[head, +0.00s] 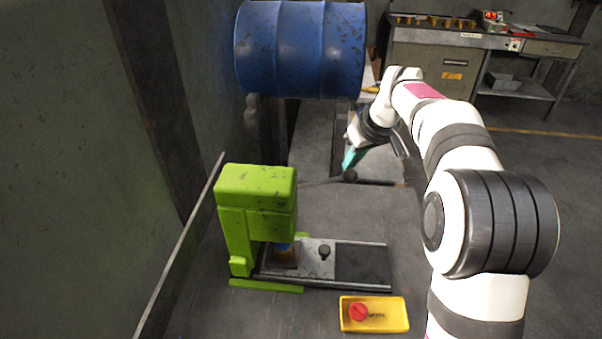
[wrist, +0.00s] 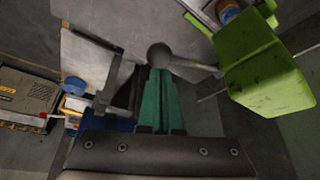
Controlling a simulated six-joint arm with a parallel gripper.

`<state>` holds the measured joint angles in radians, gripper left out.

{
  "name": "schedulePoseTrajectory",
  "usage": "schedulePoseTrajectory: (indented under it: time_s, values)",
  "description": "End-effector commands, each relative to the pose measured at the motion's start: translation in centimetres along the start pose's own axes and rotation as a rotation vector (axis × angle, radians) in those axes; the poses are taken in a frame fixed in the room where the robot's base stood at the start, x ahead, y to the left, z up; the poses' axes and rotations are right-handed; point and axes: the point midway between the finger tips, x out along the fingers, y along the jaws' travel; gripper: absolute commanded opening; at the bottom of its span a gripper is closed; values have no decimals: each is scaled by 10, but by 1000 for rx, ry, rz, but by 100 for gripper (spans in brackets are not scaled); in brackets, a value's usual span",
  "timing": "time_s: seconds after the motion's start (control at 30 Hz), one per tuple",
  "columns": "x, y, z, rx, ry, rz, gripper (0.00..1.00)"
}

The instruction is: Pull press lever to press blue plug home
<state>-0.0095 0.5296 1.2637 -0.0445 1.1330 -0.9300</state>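The green press (head: 257,188) stands on the bench beside the left wall; it also shows in the wrist view (wrist: 262,75). Its lever sticks out to the right and ends in a dark ball knob (head: 350,176), which shows in the wrist view (wrist: 159,54). The blue plug (head: 284,247) sits under the press head, partly hidden by it; in the wrist view (wrist: 229,14) it is at the top edge. My gripper (head: 349,160) has its teal fingers close together, with the tips right at the knob (wrist: 160,72). I cannot tell whether they touch it.
A sliding plate with a small dark knob (head: 325,251) lies on rails right of the press. A yellow tray (head: 400,325) with a red button-like part (head: 359,312) is at the front. A blue barrel (head: 300,50) is behind. A workbench (head: 440,75) stands at the back right.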

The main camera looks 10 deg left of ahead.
Motion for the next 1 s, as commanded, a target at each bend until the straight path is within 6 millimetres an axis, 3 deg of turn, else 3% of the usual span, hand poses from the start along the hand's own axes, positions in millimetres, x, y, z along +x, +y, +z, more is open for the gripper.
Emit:
schedulePoseTrajectory:
  time_s: [1.0]
  values:
    - [19, 6, 13, 0, -2, 0, 0]
